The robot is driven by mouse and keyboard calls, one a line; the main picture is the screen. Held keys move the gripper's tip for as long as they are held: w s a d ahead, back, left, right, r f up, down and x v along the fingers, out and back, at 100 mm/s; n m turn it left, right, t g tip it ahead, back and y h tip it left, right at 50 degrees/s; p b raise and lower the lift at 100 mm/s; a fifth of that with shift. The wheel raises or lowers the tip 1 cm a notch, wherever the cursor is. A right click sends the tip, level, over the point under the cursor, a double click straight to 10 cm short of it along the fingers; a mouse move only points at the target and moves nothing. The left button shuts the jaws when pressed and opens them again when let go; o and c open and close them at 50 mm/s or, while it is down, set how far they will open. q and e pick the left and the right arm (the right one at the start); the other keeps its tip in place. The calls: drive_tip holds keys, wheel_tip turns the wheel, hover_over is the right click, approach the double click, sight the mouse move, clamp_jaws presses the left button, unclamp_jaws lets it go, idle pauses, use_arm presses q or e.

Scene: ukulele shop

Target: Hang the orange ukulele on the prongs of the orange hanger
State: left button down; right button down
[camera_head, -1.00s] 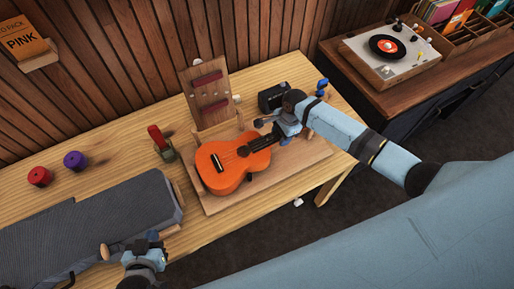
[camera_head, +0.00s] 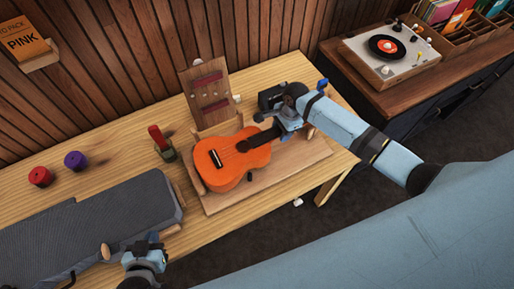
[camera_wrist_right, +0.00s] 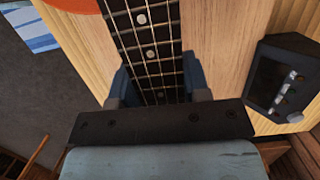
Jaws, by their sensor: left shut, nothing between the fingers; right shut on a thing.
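The orange ukulele (camera_head: 225,165) lies face up on a wooden board on the workbench, its neck pointing to the upper right. My right gripper (camera_head: 279,127) is shut on its neck; in the right wrist view the fretted neck (camera_wrist_right: 150,45) runs between the fingers, with a bit of the orange body (camera_wrist_right: 75,4) at the top. The headstock is hidden by the gripper. My left gripper (camera_head: 147,246) is shut and empty at the front edge of the grey padded mat. I cannot make out an orange hanger in these frames.
A wooden upright with red strips (camera_head: 204,88) stands behind the ukulele. A black box (camera_head: 270,98) is near the gripped neck. The grey mat (camera_head: 100,225) covers the front left.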

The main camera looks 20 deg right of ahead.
drive_tip(key=shift+r, duration=0.2)
drive_tip(key=shift+a+v, duration=0.25)
drive_tip(key=shift+v, duration=0.9)
drive_tip(key=shift+a+v, duration=0.25)
drive_tip(key=shift+v, duration=0.9)
drive_tip(key=shift+r, duration=0.2)
drive_tip(key=shift+a+v, duration=0.25)
drive_tip(key=shift+v, duration=0.9)
drive_tip(key=shift+a+v, duration=0.25)
drive_tip(key=shift+v, duration=0.95)
drive_tip(key=shift+s+r, duration=0.1)
